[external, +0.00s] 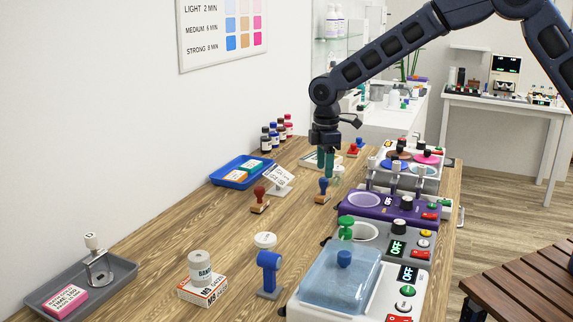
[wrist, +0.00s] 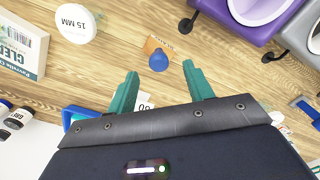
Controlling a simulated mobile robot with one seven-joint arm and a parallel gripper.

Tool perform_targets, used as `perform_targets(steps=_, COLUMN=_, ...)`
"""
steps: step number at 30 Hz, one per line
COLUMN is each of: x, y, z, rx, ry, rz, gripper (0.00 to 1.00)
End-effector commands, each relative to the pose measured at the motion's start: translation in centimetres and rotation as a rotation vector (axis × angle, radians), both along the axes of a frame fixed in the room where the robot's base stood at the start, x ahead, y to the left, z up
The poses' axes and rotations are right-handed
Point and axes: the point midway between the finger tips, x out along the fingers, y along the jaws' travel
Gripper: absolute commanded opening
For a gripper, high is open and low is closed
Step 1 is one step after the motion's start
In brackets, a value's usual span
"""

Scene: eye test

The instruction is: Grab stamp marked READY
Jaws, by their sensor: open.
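A stamp with a blue handle and wooden base (external: 323,187) stands on the wooden table in the external view, just below my gripper (external: 325,167). In the wrist view a blue knob on an orange-brown base, seemingly this stamp (wrist: 158,61), shows between and slightly beyond the teal fingertips of my gripper (wrist: 160,72). The fingers are apart with nothing between them. A red-handled stamp (external: 260,194) stands to the left, in front of a tilted white card. I cannot read READY on either stamp.
The white card (external: 280,178) and a blue tray (external: 236,177) are left of my gripper. A purple machine (external: 376,205) and a grey one stand to the right. Nearer are a blue-lidded box (external: 338,285), a blue stand (external: 269,268) and a grey tray (external: 112,270).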

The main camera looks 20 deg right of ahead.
Motion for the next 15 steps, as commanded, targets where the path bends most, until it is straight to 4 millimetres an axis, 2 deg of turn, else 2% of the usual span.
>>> perform_targets(steps=2, x=0.0, y=0.0, z=-0.9, rx=-0.002, ry=0.001, rz=0.000, gripper=0.52)
perform_targets(steps=8, x=0.0, y=0.0, z=-2.0, rx=-0.001, ry=0.000, rz=0.001, gripper=0.52)
perform_targets(steps=15, x=0.2, y=0.1, z=-5.1, rx=-0.002, ry=0.002, rz=0.000, gripper=0.52)
